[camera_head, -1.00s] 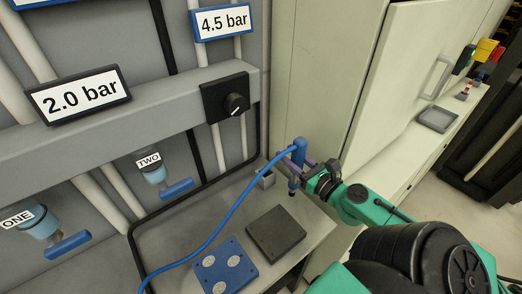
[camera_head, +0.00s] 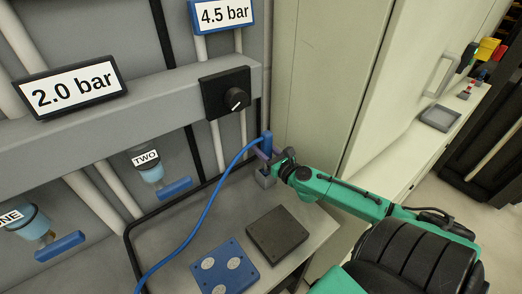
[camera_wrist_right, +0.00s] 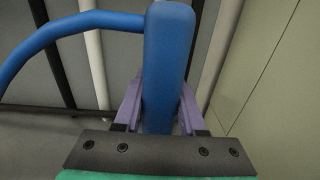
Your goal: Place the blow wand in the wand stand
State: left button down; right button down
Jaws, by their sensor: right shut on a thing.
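The blue blow wand (camera_head: 267,142) is upright in my right gripper (camera_head: 266,154), with a blue hose running from its top to the lower left. In the right wrist view the wand (camera_wrist_right: 168,65) stands between the two purple fingers of the gripper (camera_wrist_right: 160,108), which are shut on it. The wand stand (camera_head: 264,180) is a small grey block at the back of the bench, by the wall. The wand is right over the stand; its lower end is hidden, so I cannot tell whether it is inside. My left gripper is not in view.
On the bench (camera_head: 185,228) lie a dark square block (camera_head: 277,234) and a blue plate with round pads (camera_head: 225,268). A black pressure knob (camera_head: 236,98) is on the wall rail above. A tall pale cabinet (camera_head: 325,75) stands close to the right.

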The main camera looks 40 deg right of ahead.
jog(key=shift+r, duration=0.1)
jog(key=c, duration=0.9)
grip_release()
jog(key=o, duration=0.4)
jog(key=shift+s, duration=0.3)
jog(key=s+b, duration=0.3)
jog(key=s, duration=0.8)
jog(key=shift+s+a+r, duration=0.1)
jog(key=shift+s+a, duration=0.05)
jog(key=shift+s, duration=0.1)
